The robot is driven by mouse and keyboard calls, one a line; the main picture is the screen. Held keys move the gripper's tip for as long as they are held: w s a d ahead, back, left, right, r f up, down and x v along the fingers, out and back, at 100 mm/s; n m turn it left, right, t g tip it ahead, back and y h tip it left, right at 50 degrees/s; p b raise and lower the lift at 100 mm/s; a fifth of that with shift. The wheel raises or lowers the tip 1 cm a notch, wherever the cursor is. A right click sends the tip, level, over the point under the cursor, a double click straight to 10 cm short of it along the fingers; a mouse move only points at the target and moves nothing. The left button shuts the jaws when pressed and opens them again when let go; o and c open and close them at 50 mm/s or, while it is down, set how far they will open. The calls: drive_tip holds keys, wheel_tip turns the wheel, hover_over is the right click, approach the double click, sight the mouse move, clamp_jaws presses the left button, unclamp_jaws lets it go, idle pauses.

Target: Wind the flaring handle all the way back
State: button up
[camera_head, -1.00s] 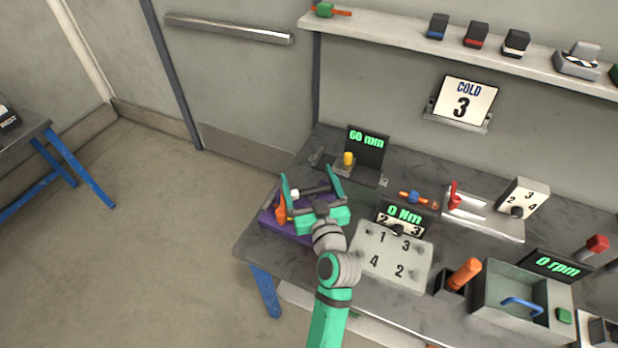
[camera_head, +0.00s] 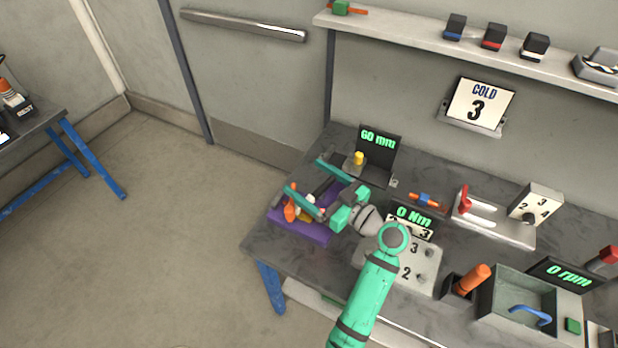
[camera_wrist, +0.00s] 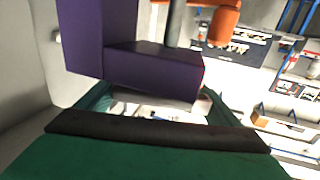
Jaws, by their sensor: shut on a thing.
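The flaring tool is a purple block (camera_head: 300,232) at the left front corner of the bench, with an orange handle (camera_head: 290,212) low on its left side. In the wrist view the purple block (camera_wrist: 155,68) fills the upper middle, and an orange piece (camera_wrist: 225,20) shows beside a grey post. My gripper (camera_head: 302,174) is over the tool, with its teal fingers spread wide and pointing to the upper left.
A 60 mm display (camera_head: 379,145) with a yellow knob stands behind the tool. A numbered plate (camera_head: 425,275) and a 0 Nm display (camera_head: 414,215) lie right of it, close to my arm. A shelf (camera_head: 400,30) runs above. The floor at left is clear.

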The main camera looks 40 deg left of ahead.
sight(324, 191)
drive_tip(key=shift+s+f+n+g, duration=0.2)
drive_tip(key=shift+s+n+g, duration=0.1)
drive_tip(key=shift+g, duration=0.2)
drive_tip(key=o, duration=0.9)
drive_tip(key=shift+w+r, duration=0.1)
drive_tip(key=shift+w+d, duration=0.1)
drive_tip(key=shift+d, duration=0.15)
drive_tip(key=d, duration=1)
drive_tip(key=shift+d, duration=0.15)
